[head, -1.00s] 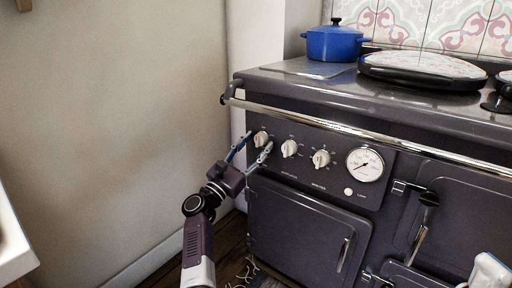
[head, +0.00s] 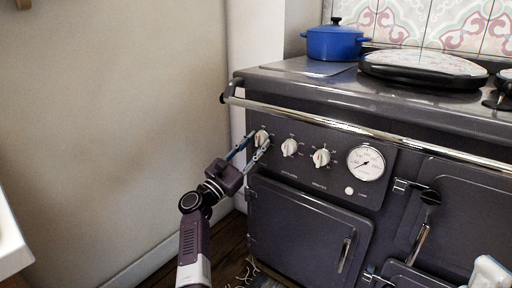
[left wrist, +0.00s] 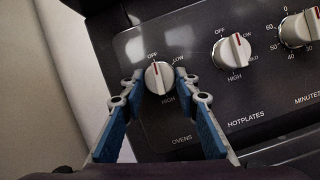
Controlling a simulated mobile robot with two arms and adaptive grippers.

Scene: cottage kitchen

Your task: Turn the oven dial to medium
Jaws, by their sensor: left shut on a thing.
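The oven dial (left wrist: 158,79) is a white knob with a red pointer line, the leftmost of three on the stove panel, above the word OVENS. Its scale reads OFF at the top, LOW at the upper right and HIGH below; the red line points up near OFF. It also shows in the head view (head: 262,137). My left gripper (left wrist: 158,84) has one blue-padded finger on each side of the dial and is shut on it. In the head view my left gripper (head: 256,147) reaches the panel from the lower left. My right gripper cannot be made out.
The hotplates dial (left wrist: 232,51) and minutes dial (left wrist: 300,29) sit to the right on the panel. A chrome rail (head: 330,126) runs above the dials. A blue pot (head: 334,43) stands on the stove top. A wall (head: 120,120) is close on the left.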

